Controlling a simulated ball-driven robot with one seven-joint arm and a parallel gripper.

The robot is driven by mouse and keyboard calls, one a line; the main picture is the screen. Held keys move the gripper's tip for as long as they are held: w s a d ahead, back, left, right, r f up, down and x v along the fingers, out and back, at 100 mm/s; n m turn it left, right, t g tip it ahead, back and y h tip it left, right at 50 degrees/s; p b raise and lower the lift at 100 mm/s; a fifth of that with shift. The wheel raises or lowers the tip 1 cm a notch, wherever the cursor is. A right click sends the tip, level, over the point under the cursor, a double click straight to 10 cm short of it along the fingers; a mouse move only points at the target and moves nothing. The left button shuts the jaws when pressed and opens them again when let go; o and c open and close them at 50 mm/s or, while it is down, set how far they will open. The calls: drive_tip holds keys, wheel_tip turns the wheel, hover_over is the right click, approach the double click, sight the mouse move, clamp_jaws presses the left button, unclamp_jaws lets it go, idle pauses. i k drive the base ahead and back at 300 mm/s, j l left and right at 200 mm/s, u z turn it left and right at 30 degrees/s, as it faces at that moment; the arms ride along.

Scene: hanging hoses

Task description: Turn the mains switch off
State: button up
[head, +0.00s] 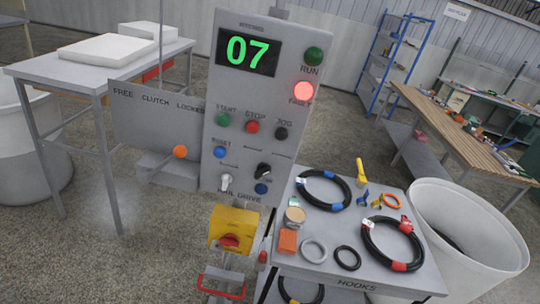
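The mains switch appears to be the red rotary knob (229,242) on a yellow box (234,222) below the grey control panel (210,130). The knob's handle looks roughly horizontal, but its position markings are too small to read. The panel's display (248,50) shows a green 07. A pinkish-red lamp (303,92) beside it looks lit, and the green RUN lamp (313,56) looks dark. My gripper does not show in the head view, so its state and distance from the switch cannot be seen.
A side table (345,272) right of the yellow box holds coiled black hoses (323,190) and small parts. A white bin (470,225) stands right of it. A clutch lever with an orange knob (180,152) juts out left. A red bar (222,285) sits below the box.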

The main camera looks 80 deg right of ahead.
sight(231, 240)
drive_tip(key=z, duration=1.55)
